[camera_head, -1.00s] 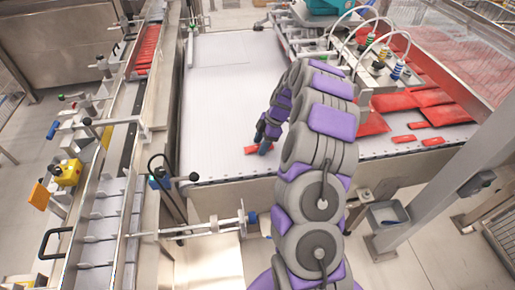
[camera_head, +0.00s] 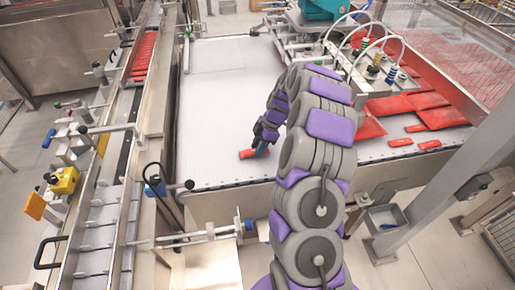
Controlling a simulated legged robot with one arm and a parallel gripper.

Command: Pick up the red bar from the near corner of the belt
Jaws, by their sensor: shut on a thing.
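The small red bar (camera_head: 247,154) is near the front edge of the white belt (camera_head: 215,120). My gripper (camera_head: 261,150) is at the bar's right end and is shut on it. My fingers are small and partly hidden here. I cannot tell whether the bar touches the belt or is just above it. My arm reaches up from the bottom of the view and bends down to the bar.
More red bars (camera_head: 400,142) and larger red packs (camera_head: 425,101) lie on the belt at right, behind my arm. A hose-fitted picker head (camera_head: 375,70) stands over the back right. A narrow conveyor (camera_head: 100,215) runs along the left. The belt's left half is clear.

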